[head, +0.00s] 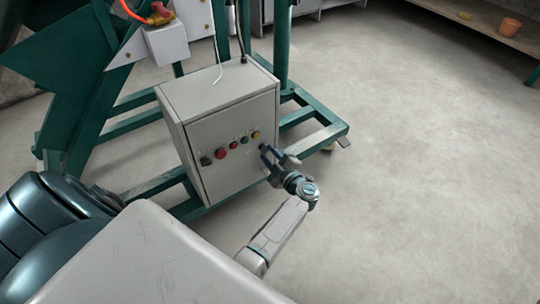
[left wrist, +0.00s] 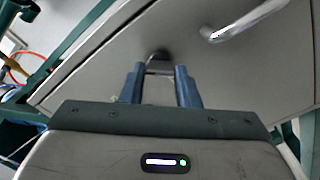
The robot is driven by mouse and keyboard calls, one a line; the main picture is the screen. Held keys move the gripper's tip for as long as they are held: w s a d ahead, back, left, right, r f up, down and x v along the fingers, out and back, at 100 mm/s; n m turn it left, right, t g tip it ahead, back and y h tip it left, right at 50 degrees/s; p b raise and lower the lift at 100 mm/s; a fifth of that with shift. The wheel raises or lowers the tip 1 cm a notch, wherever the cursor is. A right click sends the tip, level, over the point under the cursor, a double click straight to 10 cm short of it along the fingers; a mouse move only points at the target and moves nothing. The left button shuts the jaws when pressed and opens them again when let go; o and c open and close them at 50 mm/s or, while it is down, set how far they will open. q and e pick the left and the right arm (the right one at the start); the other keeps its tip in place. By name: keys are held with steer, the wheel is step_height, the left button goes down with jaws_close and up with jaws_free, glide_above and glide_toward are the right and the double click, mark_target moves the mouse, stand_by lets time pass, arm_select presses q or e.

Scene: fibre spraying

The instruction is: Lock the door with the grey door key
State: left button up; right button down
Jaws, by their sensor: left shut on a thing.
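A grey control box with a flat front door (head: 232,172) stands on a green frame. The door also fills the upper part of the left wrist view (left wrist: 110,70). My left gripper (head: 268,153) is at the right part of the door, below the row of buttons. In the left wrist view its two blue fingers (left wrist: 160,72) are shut on the small grey door key (left wrist: 159,66). The key's far end meets a dark round spot on the door, which looks like the lock. The fingers and the angle hide how deep the key sits. My right gripper is not in view.
Several buttons (head: 234,146) and a black switch line the door's upper part. A shiny metal handle (left wrist: 245,21) stands out near the gripper. Green frame beams (head: 325,136) surround the box. Open grey floor (head: 420,190) lies to the right.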

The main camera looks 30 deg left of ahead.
arm_select(q)
steer(key=n+b, duration=0.2)
steer(key=n, duration=0.5)
steer(key=shift+f+n, duration=0.1)
steer(key=shift+n, duration=0.3)
stand_by(0.4)
steer(key=o, duration=1)
